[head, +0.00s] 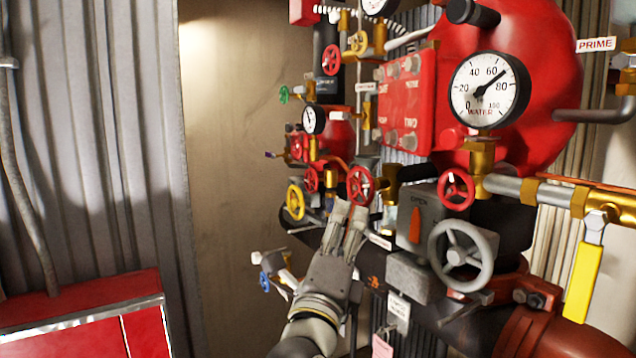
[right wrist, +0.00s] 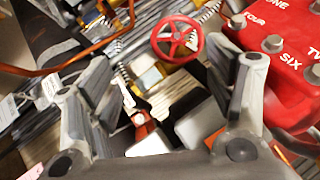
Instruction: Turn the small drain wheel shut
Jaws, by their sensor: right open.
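Several small handwheels show, and I cannot read a label that marks one as the drain wheel. A small red wheel (head: 360,185) on a brass valve is just past the fingertips of my right gripper (head: 350,213) in the head view. In the right wrist view a red wheel (right wrist: 178,38) lies beyond and between the two spread fingers of the gripper (right wrist: 172,75). The fingers are open and empty, apart from the wheel. A small blue wheel (head: 265,281) sits low, left of my right wrist. My left gripper is not in view.
A large grey wheel (head: 461,256) and another red wheel (head: 456,189) stand to the right. A yellow lever (head: 583,280) hangs at far right. A yellow wheel (head: 295,202) is left of the gripper. A red panel (head: 407,100) and pressure gauge (head: 489,90) are above.

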